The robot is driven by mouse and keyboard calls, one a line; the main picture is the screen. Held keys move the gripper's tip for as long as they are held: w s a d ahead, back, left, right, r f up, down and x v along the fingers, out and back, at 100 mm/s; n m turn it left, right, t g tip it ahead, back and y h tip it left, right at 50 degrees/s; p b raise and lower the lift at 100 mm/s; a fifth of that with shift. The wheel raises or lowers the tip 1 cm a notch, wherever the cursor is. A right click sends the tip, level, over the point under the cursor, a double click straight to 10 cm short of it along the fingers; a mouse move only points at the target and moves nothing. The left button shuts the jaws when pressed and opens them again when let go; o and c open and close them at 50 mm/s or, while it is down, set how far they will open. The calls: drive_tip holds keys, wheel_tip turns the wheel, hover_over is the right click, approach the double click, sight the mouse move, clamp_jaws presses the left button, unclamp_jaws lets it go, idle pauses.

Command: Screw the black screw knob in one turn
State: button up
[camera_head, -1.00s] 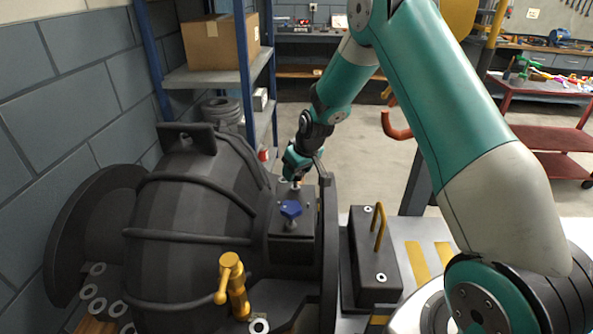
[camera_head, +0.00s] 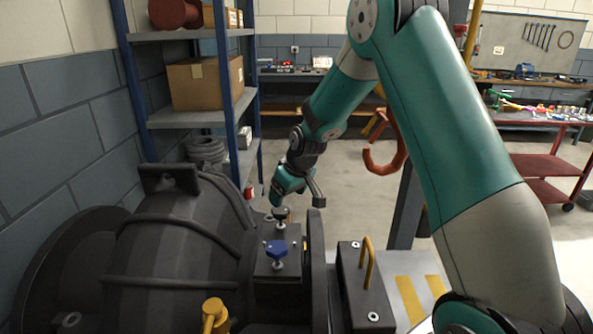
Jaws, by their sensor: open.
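The black screw knob (camera_head: 281,213) stands upright on the dark block at the casing's flange, just behind a blue knob (camera_head: 277,250). My gripper (camera_head: 296,203) is open, with its two fingers apart, just above and behind the black knob. The knob's top is close to the fingers. I cannot tell whether they touch it. The dark ribbed casing (camera_head: 175,240) fills the lower left of the view.
A yellow valve handle (camera_head: 214,316) rises from the casing in front. To the right is a dark block with a yellow bar handle (camera_head: 368,263). A red hook (camera_head: 388,158) hangs behind my arm. A shelf (camera_head: 190,118) stands at the back left.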

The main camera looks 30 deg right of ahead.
drive_tip(key=v, duration=1.1)
drive_tip(key=shift+b, duration=0.3)
